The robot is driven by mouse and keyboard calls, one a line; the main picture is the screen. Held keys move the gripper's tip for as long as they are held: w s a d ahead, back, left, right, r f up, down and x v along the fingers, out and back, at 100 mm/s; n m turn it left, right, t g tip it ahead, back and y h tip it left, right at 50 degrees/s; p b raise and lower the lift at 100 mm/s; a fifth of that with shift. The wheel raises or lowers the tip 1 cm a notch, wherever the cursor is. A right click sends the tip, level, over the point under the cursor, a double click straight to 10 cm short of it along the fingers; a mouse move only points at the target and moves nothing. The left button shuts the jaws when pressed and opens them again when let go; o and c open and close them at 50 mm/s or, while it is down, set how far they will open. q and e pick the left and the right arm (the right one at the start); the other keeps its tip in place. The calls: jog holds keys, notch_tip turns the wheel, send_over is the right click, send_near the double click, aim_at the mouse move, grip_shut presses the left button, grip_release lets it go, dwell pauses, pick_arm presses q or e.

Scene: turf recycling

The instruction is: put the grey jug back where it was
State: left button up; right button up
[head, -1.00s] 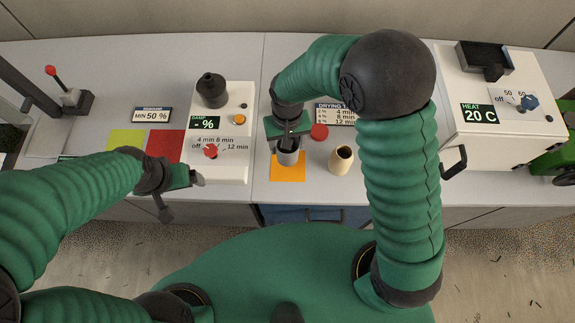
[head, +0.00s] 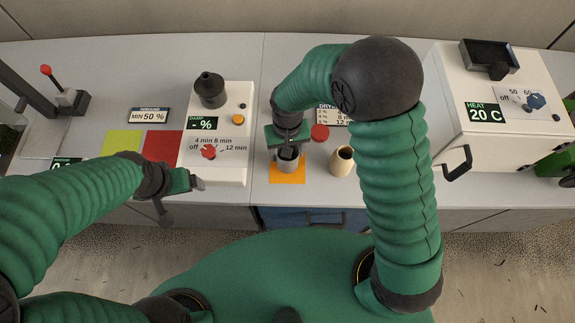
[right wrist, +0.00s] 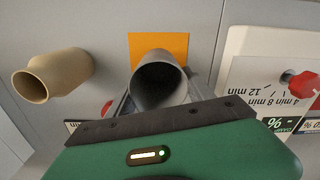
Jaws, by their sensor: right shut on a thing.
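The grey jug (head: 288,165) is in my right gripper (head: 288,153), over the orange square (head: 288,179) on the bench. In the right wrist view, the jug (right wrist: 160,86) shows its open mouth towards the camera, with the orange square (right wrist: 158,42) behind it. My right gripper is shut on the jug. I cannot tell whether the jug's base touches the square. My left gripper (head: 180,197) is empty, with its fingers apart, in front of the white damp machine near the bench's front edge.
A cream bottle (head: 342,161) stands close to the right of the jug, and a red disc (head: 320,132) lies behind. The white damp machine (head: 222,160) is to the left. Red (head: 162,146) and yellow-green (head: 122,143) squares lie further left. A white heat box (head: 500,130) stands at right.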

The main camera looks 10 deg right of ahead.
jog(key=shift+f, duration=0.65)
jog(key=shift+f+b, duration=0.25)
jog(key=shift+b, duration=0.1)
jog(key=o, duration=1.9)
notch_tip(320, 180, up, 17)
jog(key=shift+w+p, duration=0.15)
jog(key=shift+p, duration=0.2)
jog(key=shift+f, duration=0.15)
jog(key=s+d+f+t, duration=0.2)
jog(key=s+d+f, duration=0.3)
jog(key=s+d, duration=0.4)
jog(key=shift+d+f+t, duration=0.3)
jog(key=shift+d+f, duration=0.1)
jog(key=shift+d, duration=0.55)
